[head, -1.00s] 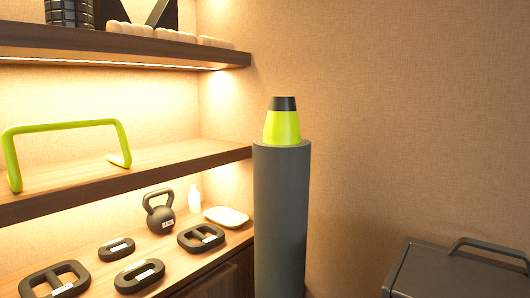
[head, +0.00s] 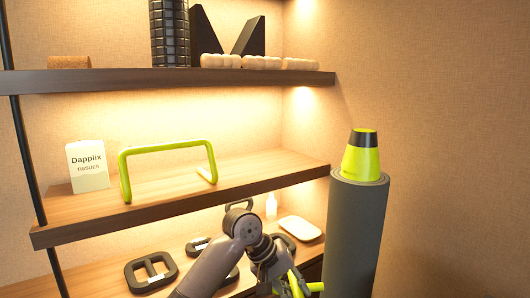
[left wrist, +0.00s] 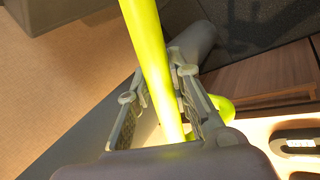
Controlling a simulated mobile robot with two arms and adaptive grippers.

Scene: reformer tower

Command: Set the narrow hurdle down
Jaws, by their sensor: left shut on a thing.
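My left gripper (head: 272,278) is at the bottom of the head view, in front of the lower shelf. It is shut on a yellow-green tubular hurdle (head: 299,284), seen only in part. In the left wrist view, the held tube of the narrow hurdle (left wrist: 148,45) runs between the two fingers of my left gripper (left wrist: 163,108). More of its green tubing shows behind the right finger. Another yellow-green hurdle (head: 165,147) stands upright on the middle shelf. My right gripper is not in view.
A tissue box (head: 87,166) stands left of the shelf hurdle. The lower shelf holds black weights (head: 151,271), a kettlebell partly hidden by my arm and a white dish (head: 299,228). A grey roll (head: 354,235) topped by a lime cone (head: 361,158) stands at right.

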